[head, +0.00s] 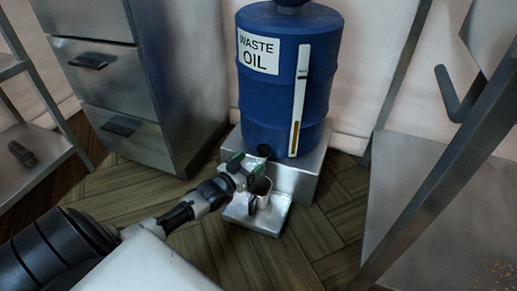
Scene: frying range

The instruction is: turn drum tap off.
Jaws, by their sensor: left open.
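A blue drum (270,100) with a "WASTE OIL" label stands on a metal block against the wall. A dark tap (263,151) sits low on the drum's front; its handle position is too small to tell. My left gripper (247,165) reaches in from the left, open, with green fingertips just below and left of the tap in the picture. I cannot tell whether it touches the tap. My right gripper is not in view.
A small metal jug (261,192) stands on a metal tray (270,222) below the tap. The metal block (308,177) carries the drum. A steel drawer cabinet (125,95) stands left. A steel frame (440,190) stands right. Wooden floor (325,225) lies clear between.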

